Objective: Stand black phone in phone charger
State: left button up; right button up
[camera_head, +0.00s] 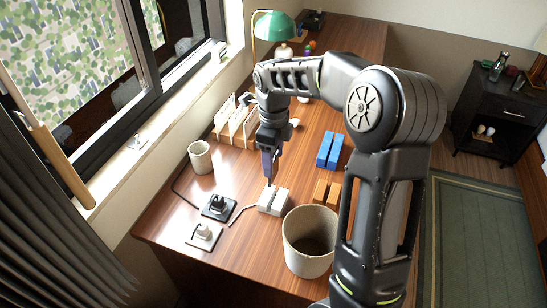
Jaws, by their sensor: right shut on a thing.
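The phone charger (279,203) appears to be the white slotted block on the wooden desk, with a pale cable at its left. My right gripper (269,160) points down over it. The gripper is shut on a thin dark upright thing, which appears to be the black phone (268,168); the gripper hides much of it. Its lower end is at the block's slot in the picture; I cannot tell if it is inside or just above. My left gripper is not in view.
A large beige bin (309,245) stands close in front of the charger. An orange slotted block (326,192) and a blue slotted block (329,150) are to the right. Black (217,208) and white (203,236) plug units, a cup (200,158) and a wooden rack (232,130) are left.

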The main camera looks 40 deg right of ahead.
jog(key=shift+f, duration=0.15)
jog(key=shift+f+b, duration=1.15)
jog(key=shift+f, duration=0.25)
jog(key=shift+f+b, duration=2.6)
jog(key=shift+f, duration=1.1)
jog(key=o, duration=1.6)
jog(key=shift+o, duration=0.2)
jog(key=shift+r, duration=3.95)
